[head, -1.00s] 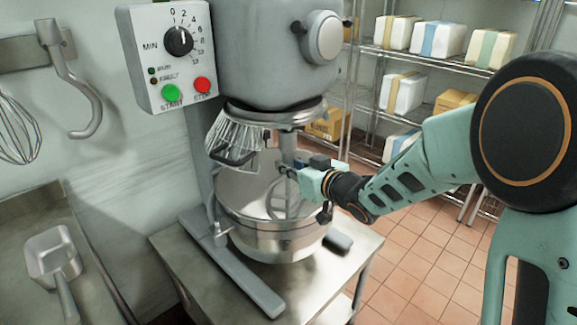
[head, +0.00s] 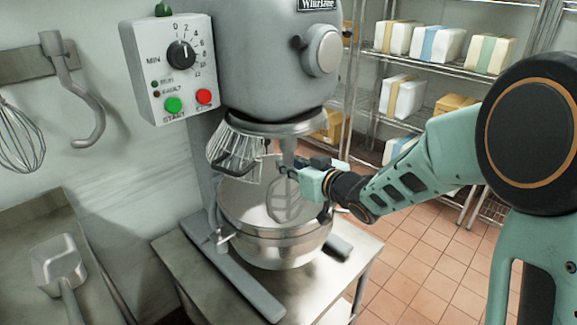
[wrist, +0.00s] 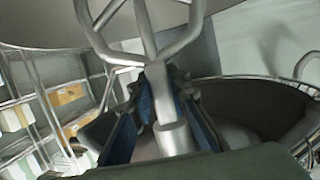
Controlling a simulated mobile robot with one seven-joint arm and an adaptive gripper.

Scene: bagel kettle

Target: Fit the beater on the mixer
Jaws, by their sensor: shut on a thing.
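The grey beater (head: 285,205) hangs with its loops downward, partly inside the mixer bowl (head: 272,234). My gripper (head: 298,170) is shut on its stem, reaching in from the right between the bowl and the mixer head (head: 272,50). The wrist view shows the stem (wrist: 168,120) between my blue-padded fingers (wrist: 160,112). The mixer's shaft (head: 288,144) comes down just above the stem in the head view. Whether the two touch or are joined cannot be told. The wire guard (head: 238,148) sits to the left under the head.
The control box (head: 168,70) is on the mixer's left. A whisk (head: 20,140) and dough hook (head: 75,95) hang on the wall. A metal scoop (head: 60,265) lies on the left counter. Wire shelves with boxes (head: 490,52) stand behind; the tiled floor (head: 415,270) is open.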

